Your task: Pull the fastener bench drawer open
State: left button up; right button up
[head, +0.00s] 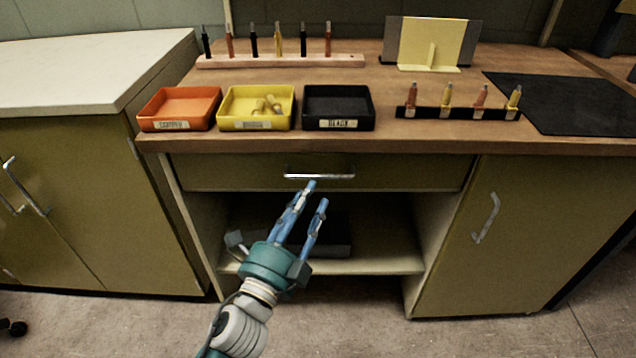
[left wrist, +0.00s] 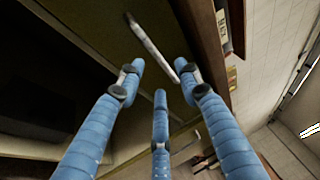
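The fastener bench drawer (head: 400,175) is an olive-green front under the wooden bench top, and it looks shut. Its silver bar handle (head: 319,173) sits at the middle of the front. My left gripper (head: 316,194) is just below and in front of the handle, its blue fingers spread and empty. In the left wrist view the handle (left wrist: 152,47) lies beyond the fingertips (left wrist: 165,85), and no finger is closed around it. Whether a fingertip touches it I cannot tell. My right gripper is in neither view.
On the bench (head: 420,142) stand an orange bin (head: 180,104), a yellow bin (head: 256,104) with small parts and a black bin (head: 338,106). Tool racks stand behind and to the right. An open shelf (head: 370,262) lies below the drawer, with a cupboard door (head: 525,230) to its right.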

pick_arm(q)
jog(key=x, duration=0.5)
jog(key=shift+w+d, duration=0.1)
jog(key=shift+w, duration=0.15)
grip_shut()
